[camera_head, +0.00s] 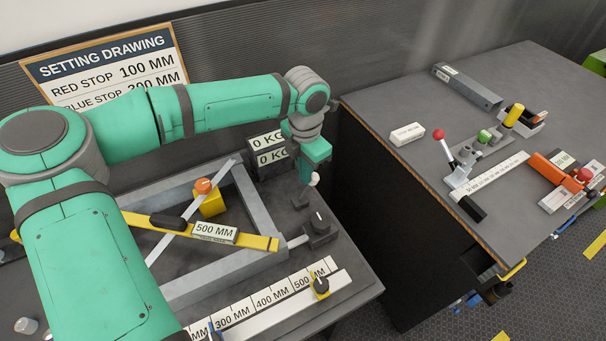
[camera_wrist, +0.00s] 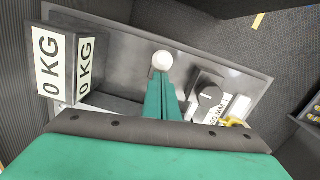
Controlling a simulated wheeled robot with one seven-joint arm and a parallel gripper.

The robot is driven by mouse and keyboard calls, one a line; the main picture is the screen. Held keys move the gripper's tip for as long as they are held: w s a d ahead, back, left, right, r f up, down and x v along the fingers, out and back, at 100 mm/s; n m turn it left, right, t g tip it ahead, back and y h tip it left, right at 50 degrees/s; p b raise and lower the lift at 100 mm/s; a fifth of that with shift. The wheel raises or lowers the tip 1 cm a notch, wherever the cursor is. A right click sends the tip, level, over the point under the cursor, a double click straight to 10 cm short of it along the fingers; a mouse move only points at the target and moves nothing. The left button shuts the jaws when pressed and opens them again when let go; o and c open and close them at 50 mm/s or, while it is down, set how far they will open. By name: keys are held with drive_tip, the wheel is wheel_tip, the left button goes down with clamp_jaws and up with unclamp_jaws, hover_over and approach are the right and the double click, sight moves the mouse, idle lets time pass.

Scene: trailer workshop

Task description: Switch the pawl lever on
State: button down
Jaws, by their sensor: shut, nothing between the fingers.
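A lever with a white ball knob (camera_head: 314,179) stands at the back right of the left bench, below my gripper (camera_head: 308,172); I take it to be the pawl lever. In the wrist view its white knob (camera_wrist: 162,61) shows just beyond the tips of my green gripper fingers (camera_wrist: 162,82). The fingers are shut together and hold nothing. They look very close to the knob, but I cannot tell whether they touch it.
A grey frame with a yellow bar (camera_head: 258,241) fills the bench. Another bench (camera_head: 385,110) at right holds a red-knobbed lever (camera_head: 439,135).

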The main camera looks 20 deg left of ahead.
drive_tip(key=shift+w+d, duration=0.4)
drive_tip(key=shift+d, duration=0.1)
drive_tip(key=shift+d+f, duration=0.1)
drive_tip(key=shift+w, duration=0.1)
wheel_tip(320, 180, up, 10)
drive_tip(key=w+d, duration=0.1)
drive_tip(key=shift+d+f, duration=0.15)
drive_tip(key=shift+d, duration=0.05)
idle(0.3)
drive_tip(key=shift+w, duration=0.1)
